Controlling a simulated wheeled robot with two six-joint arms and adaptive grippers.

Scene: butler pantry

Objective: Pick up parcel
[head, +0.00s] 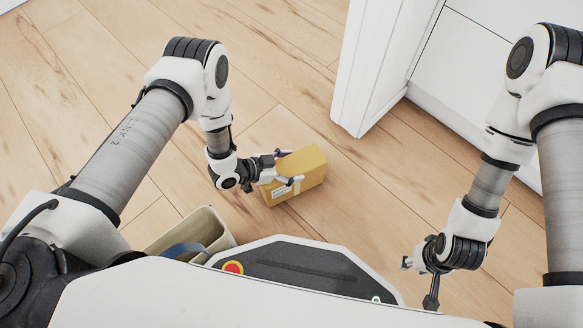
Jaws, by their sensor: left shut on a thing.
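The parcel is a yellow-brown cardboard box (306,167) with a pale label on its near side. It is right of my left arm in the head view, above or on the wooden floor; I cannot tell whether it touches the floor. My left gripper (284,172) is shut on the parcel's left end, with one finger on its far side and one across its near side. My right gripper (419,283) is empty at the lower right, well apart from the parcel. Its fingers are spread and point down and left.
A beige open bin (217,236) with something blue in it stands below my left gripper, beside my base. A white panel (366,70) and white cabinets (478,80) stand at the upper right. The wooden floor (362,200) between my grippers is clear.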

